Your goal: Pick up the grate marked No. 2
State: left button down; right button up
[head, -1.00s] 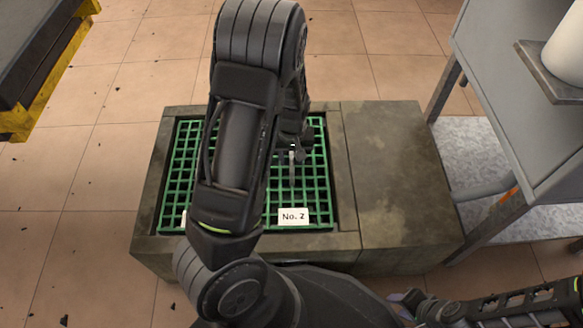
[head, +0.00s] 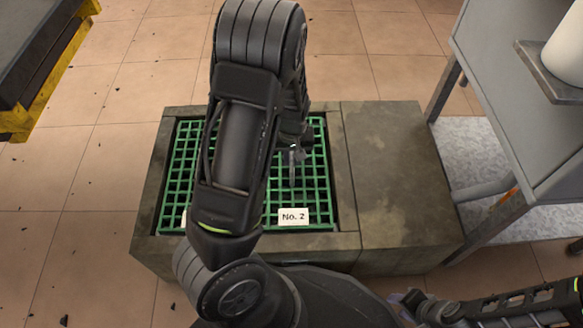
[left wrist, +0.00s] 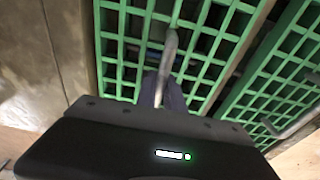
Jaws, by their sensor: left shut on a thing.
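The green grate marked No. 2 (head: 312,186) lies in the right part of a stone frame, its white label (head: 293,216) at the near edge. My left gripper (head: 295,156) is over its middle, shut on the grate's grey upright handle. In the left wrist view the handle (left wrist: 169,52) runs down to the fingers (left wrist: 165,92), with the green bars (left wrist: 125,45) below. The grate looks level in its opening; I cannot tell whether it is raised at all. My right gripper (head: 410,299) is at the bottom right, away from the grate; its jaws are unclear.
A second green grate (head: 183,160) lies to the left, partly hidden by my left arm. The stone block (head: 395,170) extends right as a bare slab. A grey metal stand (head: 520,110) is close at right, and a yellow-edged dark platform (head: 40,70) at upper left.

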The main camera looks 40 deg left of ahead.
aim_at(292, 156)
pick_arm(q)
jog(key=shift+r, duration=0.1)
dwell(0.8)
notch_tip(292, 156, up, 9)
jog(key=p, duration=0.5)
jog(key=shift+r+p, duration=0.3)
jog(key=shift+r, duration=0.1)
jog(key=shift+a, duration=0.1)
